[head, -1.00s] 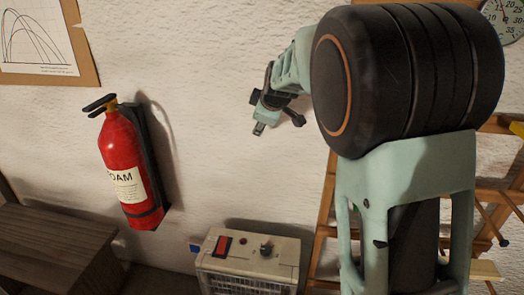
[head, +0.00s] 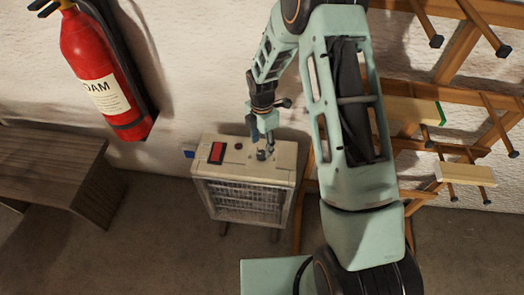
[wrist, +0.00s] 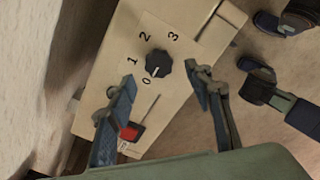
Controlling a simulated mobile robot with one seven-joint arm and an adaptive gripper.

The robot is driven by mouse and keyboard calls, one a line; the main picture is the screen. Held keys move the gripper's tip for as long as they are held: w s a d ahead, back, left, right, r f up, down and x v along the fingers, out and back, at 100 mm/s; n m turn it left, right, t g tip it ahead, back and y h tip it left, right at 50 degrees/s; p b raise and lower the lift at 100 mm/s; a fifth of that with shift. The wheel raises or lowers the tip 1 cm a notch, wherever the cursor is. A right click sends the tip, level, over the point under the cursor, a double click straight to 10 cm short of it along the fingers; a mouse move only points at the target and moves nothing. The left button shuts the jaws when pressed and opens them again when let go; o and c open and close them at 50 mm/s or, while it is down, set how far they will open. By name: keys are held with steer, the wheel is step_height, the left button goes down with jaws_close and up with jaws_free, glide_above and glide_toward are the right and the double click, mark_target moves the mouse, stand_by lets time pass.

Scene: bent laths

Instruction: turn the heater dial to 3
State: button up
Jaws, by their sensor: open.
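The heater (head: 245,180) is a cream box with a front grille, standing on the floor by the wall. Its black dial (wrist: 157,63) shows in the wrist view, with the printed marks 0, 1, 2 and 3 around it. The dial's white pointer mark appears to face 0. My gripper (wrist: 158,82) is open and empty, with one finger on either side of the dial's line and apart from it. In the head view my gripper (head: 263,138) is just above the heater's top and partly hides the dial.
A red rocker switch (head: 216,153) sits left of the dial on the heater's top. A wooden bench (head: 50,170) stands at the left, a fire extinguisher (head: 100,75) hangs on the wall, and a wooden rack (head: 465,100) with pegs stands at the right.

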mark_target(262, 154)
step_height(262, 154, down, 5)
stand_by(0.3)
steer(key=c, duration=1.2)
steer(key=shift+o, duration=0.2)
